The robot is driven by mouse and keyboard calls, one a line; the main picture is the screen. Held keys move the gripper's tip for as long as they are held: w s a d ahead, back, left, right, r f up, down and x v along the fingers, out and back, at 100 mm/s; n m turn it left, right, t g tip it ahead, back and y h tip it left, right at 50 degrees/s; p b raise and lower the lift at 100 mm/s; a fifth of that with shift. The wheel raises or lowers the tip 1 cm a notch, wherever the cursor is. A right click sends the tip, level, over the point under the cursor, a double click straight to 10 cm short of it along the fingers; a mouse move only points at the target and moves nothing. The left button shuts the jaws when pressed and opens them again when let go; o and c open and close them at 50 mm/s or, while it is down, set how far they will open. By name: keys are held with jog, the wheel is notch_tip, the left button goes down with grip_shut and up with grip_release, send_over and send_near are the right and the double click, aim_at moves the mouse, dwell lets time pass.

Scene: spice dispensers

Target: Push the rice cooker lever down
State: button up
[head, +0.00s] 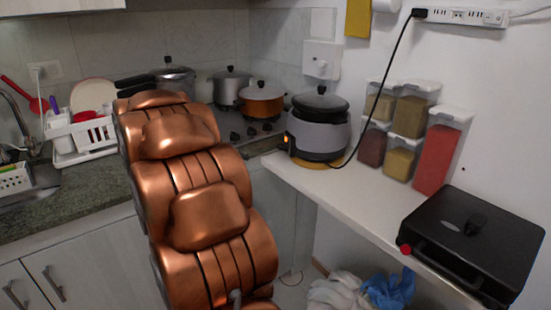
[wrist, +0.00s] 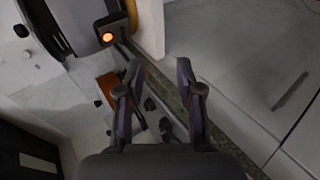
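The rice cooker (head: 318,137), grey with a black lid, stands on a round yellow base at the far left end of the white shelf. Its orange light (head: 286,139) glows on the front left side. In the wrist view, the dark front panel (wrist: 119,25) with the glowing light is at the upper left. I cannot make out the lever separately. My gripper (wrist: 158,70) is open and empty, its two fingers apart, below and to the right of the panel in the wrist view and not seen touching it. The gripper is hidden behind my copper arm in the head view.
Several spice dispensers (head: 409,117) hang on the wall right of the cooker. A black grill (head: 475,238) sits on the shelf (head: 345,196) at the right. A black cord (head: 384,85) runs from the cooker to the power strip. An orange pot (head: 262,105) stands on the stove.

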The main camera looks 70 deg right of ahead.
aim_at(278, 148)
jog(key=shift+s+d+f+m+g+h+b, duration=0.2)
jog(key=shift+s+d+f+h, duration=0.3)
jog(key=shift+d, duration=2.7)
jog(key=shift+s+d+f+m+g+h+b, duration=0.1)
jog(key=shift+s+d+f+g+h+b, duration=0.4)
jog(key=shift+d, duration=2.65)
jog(key=shift+s+d+f+m+h+b, duration=0.15)
jog(key=shift+s+d+f, duration=0.65)
jog(key=shift+d, duration=2.4)
jog(key=shift+s+r, duration=0.15)
grip_shut()
